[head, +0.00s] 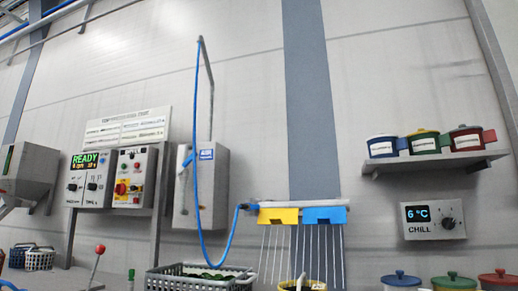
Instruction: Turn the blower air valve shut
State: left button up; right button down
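No part is clearly readable as the blower air valve. A grey wall cabinet (213,183) has a blue label (207,154) and a blue lever-like part (186,162) on its left side; the label is too small to read. A red-knobbed lever (99,249) and a green-topped handle (131,274) rise at the lower left; what they belong to is hidden below the frame. Neither of my grippers is in view.
A blue hose (196,150) hangs from a pole to a bar with yellow (278,216) and blue (324,215) flaps, with thin streams or strands below. A grey crate (190,279) holds greens. Control panels (134,178) stand left; a chill box (433,220) and lidded pots are right.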

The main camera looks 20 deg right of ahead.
aim_at(186, 163)
jog(key=u, duration=1.15)
jog(key=i, duration=0.9)
jog(key=z, duration=0.45)
jog(key=i, duration=0.65)
jog(key=z, duration=0.65)
